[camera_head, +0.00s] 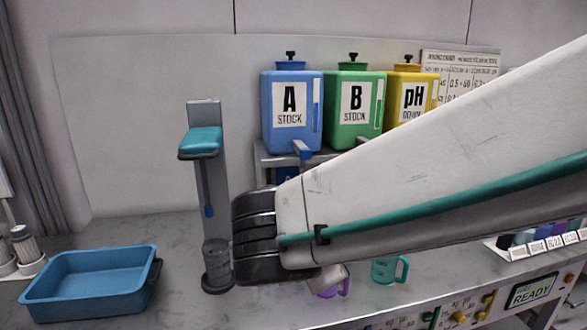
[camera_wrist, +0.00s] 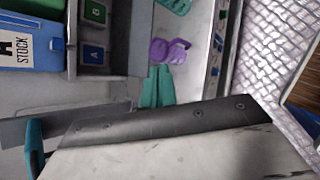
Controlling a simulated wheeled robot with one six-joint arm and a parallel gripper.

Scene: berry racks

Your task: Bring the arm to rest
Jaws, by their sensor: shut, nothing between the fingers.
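My arm crosses the camera_head view from the upper right to the middle, over the counter. It hides my gripper there. In the camera_wrist view the two teal fingers of my gripper (camera_wrist: 157,88) show past the dark edge of my arm, close together and with nothing between them. A purple mug (camera_wrist: 168,51) appears just beyond the fingertips. The purple mug (camera_head: 331,286) also shows partly below my arm in the camera_head view. I cannot tell how far the fingers are from it.
A teal mug (camera_head: 389,270) stands right of the purple one. A grey stand with a teal top (camera_head: 201,140) is close left of my arm. A blue tray (camera_head: 90,285) lies at left. Blue (camera_head: 291,110), green (camera_head: 353,110) and yellow (camera_head: 412,97) stock containers stand behind my arm.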

